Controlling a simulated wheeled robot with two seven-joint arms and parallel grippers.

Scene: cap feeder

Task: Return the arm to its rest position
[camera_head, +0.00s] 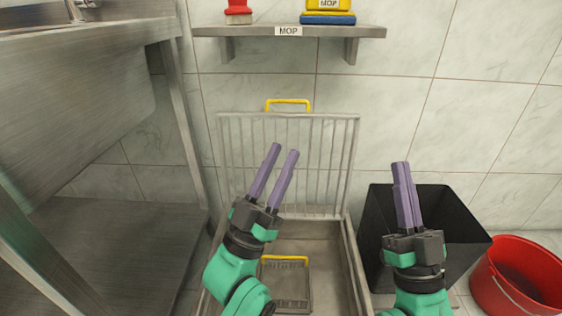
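My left gripper (282,150) is open, its two purple fingers parted with nothing between them. It is in front of an upright metal grate (336,150) with a yellow handle (289,103) on top. My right gripper (400,166) is shut and empty, its purple fingers together in front of the black bin (460,225). Both arms come up from the bottom of the head view with the fingers pointing up.
A metal basin (335,255) below the grate holds a small yellow-handled basket (285,285). A metal sink stand (100,200) is at left. A red bucket (515,285) stands at right. A shelf labelled MOP (240,31) hangs above with cleaning items on it.

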